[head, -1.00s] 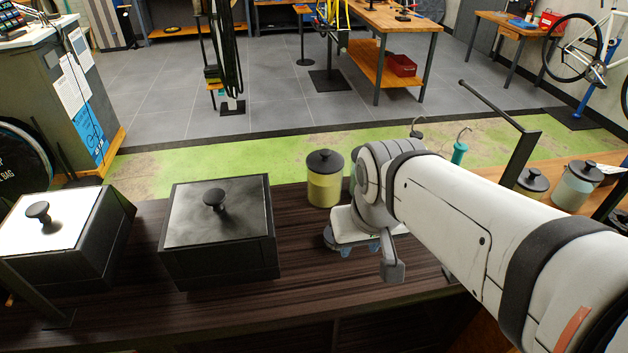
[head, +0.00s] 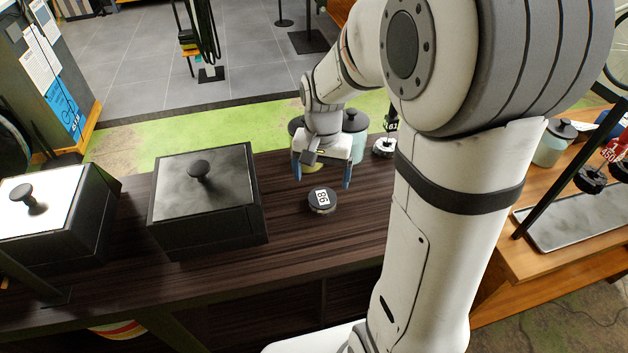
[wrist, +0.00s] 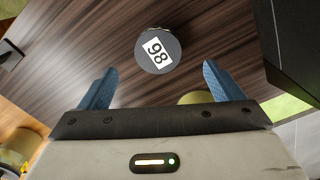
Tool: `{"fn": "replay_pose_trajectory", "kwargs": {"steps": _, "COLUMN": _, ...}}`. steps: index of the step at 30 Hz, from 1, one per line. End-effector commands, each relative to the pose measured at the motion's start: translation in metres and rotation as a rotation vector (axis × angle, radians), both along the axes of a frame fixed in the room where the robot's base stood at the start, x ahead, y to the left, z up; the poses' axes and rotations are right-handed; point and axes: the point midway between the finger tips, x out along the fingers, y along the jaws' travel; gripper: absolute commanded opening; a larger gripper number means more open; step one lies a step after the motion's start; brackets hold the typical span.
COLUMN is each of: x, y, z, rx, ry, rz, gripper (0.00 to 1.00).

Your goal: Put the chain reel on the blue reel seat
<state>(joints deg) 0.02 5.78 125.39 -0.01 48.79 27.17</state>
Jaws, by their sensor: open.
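A small round dark disc (head: 322,207) with a white number label lies flat on the dark wooden bench; it may be the chain reel, but no chain shows on it. It also shows in the wrist view (wrist: 149,55), just beyond and between the fingertips. My gripper (head: 322,176) points down above and slightly behind the disc, apart from it, with its blue fingers spread and nothing between them. The fingers also show in the wrist view (wrist: 160,70). I cannot make out the blue reel seat in either view.
A black box with a dark knobbed lid (head: 203,205) and one with a white lid (head: 60,215) stand to the left. Lidded jars, one a pale teal jar (head: 355,130), stand behind my gripper. A grey tray (head: 575,220) lies on the right bench. Bare bench surrounds the disc.

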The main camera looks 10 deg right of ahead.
Motion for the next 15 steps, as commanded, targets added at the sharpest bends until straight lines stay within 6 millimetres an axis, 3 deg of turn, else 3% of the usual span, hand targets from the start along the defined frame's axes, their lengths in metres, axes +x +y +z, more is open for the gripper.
{"fn": "replay_pose_trajectory", "kwargs": {"steps": 15, "x": 0.001, "y": -0.004, "z": -0.062, "rx": 0.001, "ry": 0.005, "rz": 0.000, "gripper": 0.87}}
